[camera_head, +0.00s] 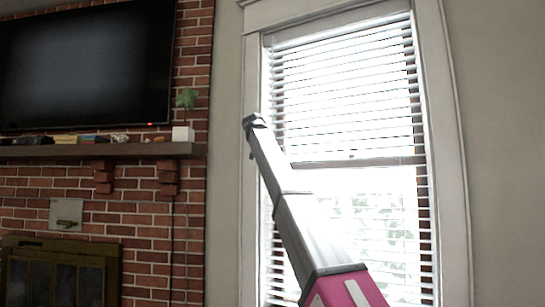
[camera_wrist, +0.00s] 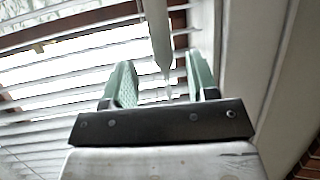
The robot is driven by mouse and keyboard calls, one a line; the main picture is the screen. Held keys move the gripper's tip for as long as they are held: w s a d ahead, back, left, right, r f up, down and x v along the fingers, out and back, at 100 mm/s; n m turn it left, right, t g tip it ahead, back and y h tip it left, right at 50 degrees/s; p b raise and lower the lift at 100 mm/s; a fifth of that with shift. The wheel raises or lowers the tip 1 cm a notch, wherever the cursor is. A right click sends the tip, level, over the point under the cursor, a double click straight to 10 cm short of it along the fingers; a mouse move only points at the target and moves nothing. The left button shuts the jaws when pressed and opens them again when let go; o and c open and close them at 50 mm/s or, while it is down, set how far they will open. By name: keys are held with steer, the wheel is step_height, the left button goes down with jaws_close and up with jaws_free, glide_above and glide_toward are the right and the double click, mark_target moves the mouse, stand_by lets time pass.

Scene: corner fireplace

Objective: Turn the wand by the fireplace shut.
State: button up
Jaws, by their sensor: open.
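The wand (camera_wrist: 158,30) is a thin white rod in the wrist view. It comes down from the top edge and narrows to a tip between the two green fingers of my gripper (camera_wrist: 159,62). The fingers are apart, with a gap showing on either side of the wand. I cannot tell how deep it sits between them. In the head view my gripper (camera_head: 254,121) is small, at the window's upper left side, and the wand cannot be made out there. The white slatted blind (camera_head: 345,95) hangs in the window, its slats letting light through.
The window's trim (camera_head: 249,200) stands close beside my gripper. To the left are the brick fireplace wall (camera_head: 120,220), a wooden mantel (camera_head: 100,151) with a small potted plant (camera_head: 184,132), and a television (camera_head: 85,65). Bare wall (camera_head: 500,130) lies to the right.

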steer(key=x, duration=0.7)
steer(key=shift+w, duration=0.2)
steer(key=c, duration=0.9)
